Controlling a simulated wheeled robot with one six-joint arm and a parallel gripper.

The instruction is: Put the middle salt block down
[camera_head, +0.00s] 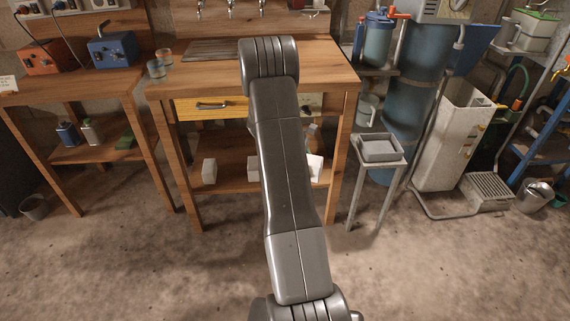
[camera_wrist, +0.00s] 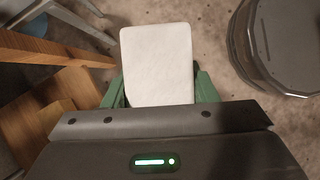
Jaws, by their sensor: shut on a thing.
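My gripper (camera_wrist: 160,88) is shut on a white salt block (camera_wrist: 157,50) in the wrist view. Its green fingers clasp the block's two sides, and the block stands out beyond them. Bare floor shows behind the block. In the head view my arm hides the gripper. There, a white block (camera_head: 209,171) stands on the bench's lower shelf (camera_head: 230,183), left of my arm. Another white piece (camera_head: 252,169) shows at my arm's left edge, partly hidden. A further white piece (camera_head: 315,168) shows at its right edge. I cannot tell whether either is the held block.
The wooden bench (camera_head: 330,76) has a yellow drawer (camera_head: 235,108) above the shelf. A grey stand with a tray (camera_head: 380,148) is right of the bench. Bench woodwork (camera_wrist: 60,50) lies left of the held block in the wrist view. The front floor is clear.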

